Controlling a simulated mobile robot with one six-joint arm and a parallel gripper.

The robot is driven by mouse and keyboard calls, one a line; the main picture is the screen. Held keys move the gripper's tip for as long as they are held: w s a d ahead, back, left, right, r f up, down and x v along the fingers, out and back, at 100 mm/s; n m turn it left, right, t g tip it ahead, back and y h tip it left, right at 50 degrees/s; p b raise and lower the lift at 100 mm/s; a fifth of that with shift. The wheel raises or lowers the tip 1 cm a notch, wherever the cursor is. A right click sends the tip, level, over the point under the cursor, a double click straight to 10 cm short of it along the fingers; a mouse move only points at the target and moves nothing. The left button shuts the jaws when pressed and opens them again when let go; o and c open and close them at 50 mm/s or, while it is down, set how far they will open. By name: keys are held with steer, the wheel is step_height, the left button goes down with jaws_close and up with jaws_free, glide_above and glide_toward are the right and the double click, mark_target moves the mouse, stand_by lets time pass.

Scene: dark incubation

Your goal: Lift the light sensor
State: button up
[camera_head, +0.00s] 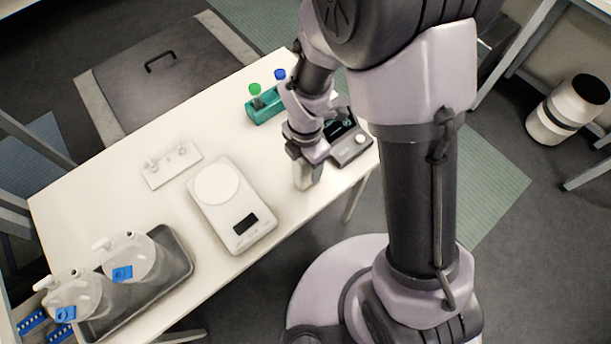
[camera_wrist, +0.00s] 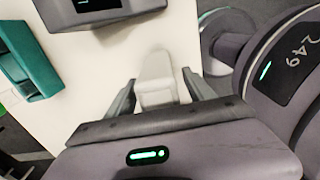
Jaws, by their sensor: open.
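A small pale object, which looks like the light sensor (camera_wrist: 157,68), stands out from the white table in the wrist view. It has a rounded far end and a blockier near part. My gripper (camera_wrist: 160,92) is open, with one dark finger on each side of it and a visible gap to each finger. In the head view my gripper (camera_head: 304,176) points down at the table's right part, just in front of a grey device; the sensor cannot be clearly told apart from my gripper there.
The grey device with a knob (camera_head: 350,153) is close behind my gripper. A teal rack (camera_head: 264,112) with green- and blue-capped tubes stands behind left. A white scale (camera_head: 241,217), a white plate with small fittings (camera_head: 171,164) and a dark tray (camera_head: 176,262) with jugs are left.

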steer(key=shift+r, duration=0.2)
steer(key=shift+c, duration=0.9)
jaws_close()
